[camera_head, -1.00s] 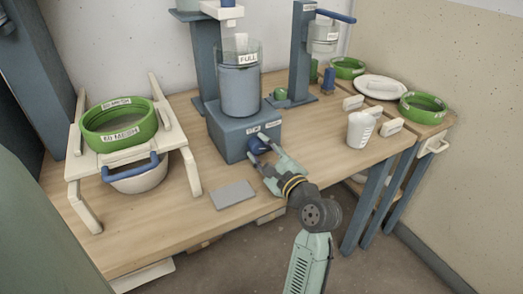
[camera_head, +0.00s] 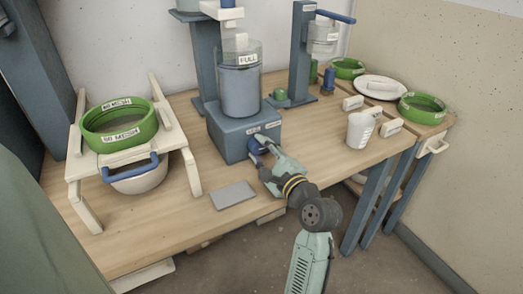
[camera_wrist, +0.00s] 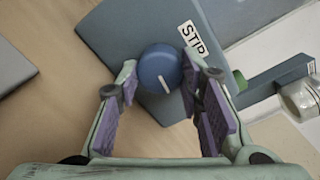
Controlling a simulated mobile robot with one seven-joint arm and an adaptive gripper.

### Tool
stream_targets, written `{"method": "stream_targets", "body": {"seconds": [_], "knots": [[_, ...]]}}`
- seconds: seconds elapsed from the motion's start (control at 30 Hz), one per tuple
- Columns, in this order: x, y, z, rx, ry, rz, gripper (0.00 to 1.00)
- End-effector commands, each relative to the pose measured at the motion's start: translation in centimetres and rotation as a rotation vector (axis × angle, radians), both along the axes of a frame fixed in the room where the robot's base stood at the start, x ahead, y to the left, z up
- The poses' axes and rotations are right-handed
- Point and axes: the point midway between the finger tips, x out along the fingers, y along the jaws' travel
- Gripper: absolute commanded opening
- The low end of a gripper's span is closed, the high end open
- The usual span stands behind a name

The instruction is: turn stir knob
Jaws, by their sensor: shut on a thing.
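The stir knob is a round blue knob (camera_wrist: 160,68) with a white line on its face, in the wrist view beside a white STIR label (camera_wrist: 192,38). It sits on the front of a blue-grey box base (camera_head: 228,138). My gripper (camera_wrist: 158,76) is shut on the knob, with one finger on each side of it. In the head view my gripper (camera_head: 262,150) reaches the front of the base and partly hides the knob. A clear container marked FULL (camera_head: 240,85) stands on top of the base.
A flat grey plate (camera_head: 233,195) lies left of my gripper. A white cup (camera_head: 360,130) stands to the right. A white rack (camera_head: 85,190) with a green sieve (camera_head: 120,142) stands at the left. Bare tabletop (camera_head: 300,150) lies between the base and cup.

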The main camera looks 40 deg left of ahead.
Motion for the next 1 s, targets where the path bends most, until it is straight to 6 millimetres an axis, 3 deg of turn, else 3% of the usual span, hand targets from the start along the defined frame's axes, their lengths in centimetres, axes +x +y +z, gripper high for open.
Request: {"method": "stream_targets", "body": {"seconds": [1.0], "knots": [[0.01,-0.04,0.14,-0.337,-0.814,-0.001,0.06]]}}
